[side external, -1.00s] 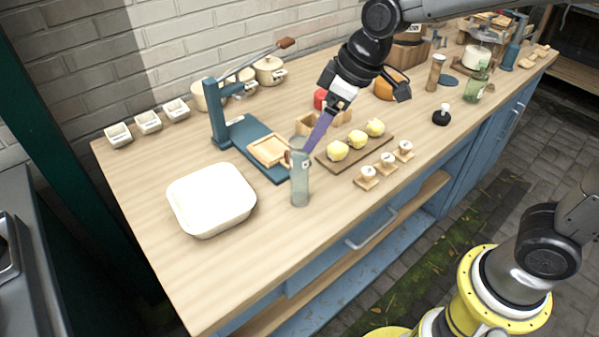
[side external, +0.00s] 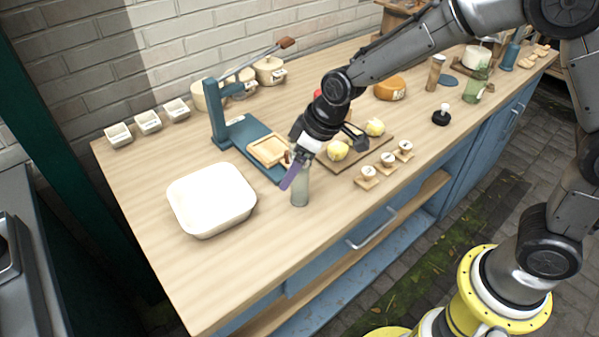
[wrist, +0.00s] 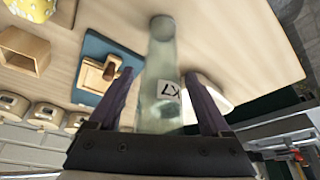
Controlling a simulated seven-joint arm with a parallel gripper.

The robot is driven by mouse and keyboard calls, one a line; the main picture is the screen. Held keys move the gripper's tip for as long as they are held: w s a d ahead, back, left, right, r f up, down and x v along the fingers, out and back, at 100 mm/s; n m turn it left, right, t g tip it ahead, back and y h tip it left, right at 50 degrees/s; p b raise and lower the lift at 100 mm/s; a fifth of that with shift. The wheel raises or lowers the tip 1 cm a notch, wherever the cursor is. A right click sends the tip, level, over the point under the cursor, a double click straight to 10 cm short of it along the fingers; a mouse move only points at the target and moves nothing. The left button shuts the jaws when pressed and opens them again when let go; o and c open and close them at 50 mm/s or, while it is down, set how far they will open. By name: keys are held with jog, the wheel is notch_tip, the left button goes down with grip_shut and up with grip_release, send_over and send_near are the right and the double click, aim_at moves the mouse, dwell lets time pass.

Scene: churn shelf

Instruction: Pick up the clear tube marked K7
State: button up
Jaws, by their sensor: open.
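The clear tube (side external: 300,190) stands upright on the wooden counter, between the white tub and the board of yellow pieces. Its upper part is hidden behind my gripper in the side view. In the wrist view the tube (wrist: 162,60) lies between my fingers, and its white label, turned upside down, reads K7. My gripper (side external: 291,179) is at the tube's upper part, tilted. Its two purple fingers (wrist: 160,88) are apart, one on each side of the tube. Whether either finger touches the tube cannot be told.
A white tub (side external: 211,200) stands to the left. A blue press (side external: 247,142) with a wooden tray is just behind the tube. A board with yellow pieces (side external: 337,150) and small wooden stamps (side external: 387,160) are to the right. The counter's front left is clear.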

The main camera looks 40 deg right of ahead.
grip_shut()
dwell(0.4)
jog(key=shift+r, duration=0.15)
